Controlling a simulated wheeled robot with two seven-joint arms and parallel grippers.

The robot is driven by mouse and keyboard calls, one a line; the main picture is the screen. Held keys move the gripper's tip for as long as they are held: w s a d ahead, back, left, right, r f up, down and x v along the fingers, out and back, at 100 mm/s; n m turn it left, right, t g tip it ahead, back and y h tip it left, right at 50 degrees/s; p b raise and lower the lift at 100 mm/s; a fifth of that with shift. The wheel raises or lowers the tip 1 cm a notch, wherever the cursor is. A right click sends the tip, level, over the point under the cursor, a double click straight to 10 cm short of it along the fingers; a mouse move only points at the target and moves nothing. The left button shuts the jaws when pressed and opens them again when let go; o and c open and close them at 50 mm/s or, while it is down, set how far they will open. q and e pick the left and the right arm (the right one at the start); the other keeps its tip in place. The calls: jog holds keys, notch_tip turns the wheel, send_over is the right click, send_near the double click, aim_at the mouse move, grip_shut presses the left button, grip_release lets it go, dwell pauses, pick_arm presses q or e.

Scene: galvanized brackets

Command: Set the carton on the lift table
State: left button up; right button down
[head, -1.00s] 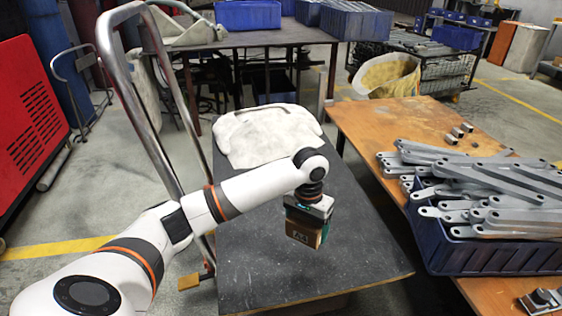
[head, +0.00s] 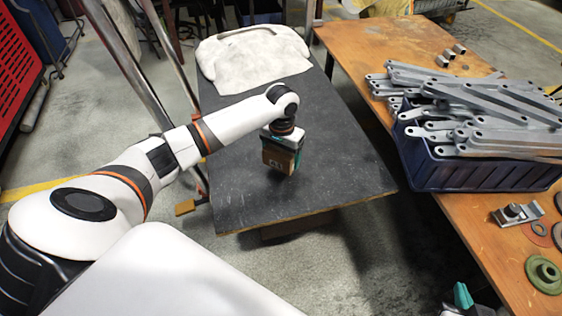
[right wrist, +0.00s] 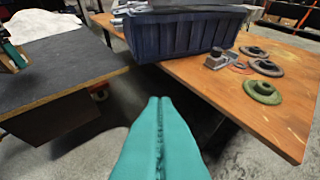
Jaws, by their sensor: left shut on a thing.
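The lift table (head: 330,150) is a dark grey flat top with a metal push handle at its far left. My left gripper (head: 283,146) is shut on the small brown carton (head: 278,159), pointing down over the middle of that top. A dark shadow shows under the carton; whether it touches the top I cannot tell. My right gripper (head: 463,297) shows at the lower right edge of the head view. In the right wrist view its teal fingers (right wrist: 160,100) are together and empty, over the gap between the two tables.
A pale cloth-like bundle (head: 253,55) lies at the table's far end. To the right, an orange-brown workbench (head: 350,45) carries a blue bin (head: 480,172) heaped with grey brackets (head: 480,110). A clamp (head: 518,213) and a green round part (head: 543,274) lie nearer.

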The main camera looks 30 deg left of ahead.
aim_at(281, 163)
pick_arm(q)
notch_tip(281, 163, down, 4)
jog(key=shift+r+b, duration=0.15)
jog(key=shift+b, duration=0.65)
pick_arm(e)
notch_tip(281, 163, up, 6)
jog(key=w+a+t+y, duration=0.1)
jog(key=w+t, duration=0.1)
jog(key=t, duration=0.2)
jog(key=shift+w+a+f+y, duration=0.25)
jog(key=shift+w+a+y, duration=0.05)
jog(key=shift+w, duration=0.1)
jog(key=shift+f, duration=0.1)
pick_arm(q)
jog(key=o, duration=1)
jog(key=shift+f, duration=0.2)
pick_arm(e)
jog(key=shift+s+f, duration=0.1)
jog(key=shift+f, duration=0.05)
pick_arm(q)
jog(key=shift+o, duration=0.2)
jog(key=shift+r, duration=0.1)
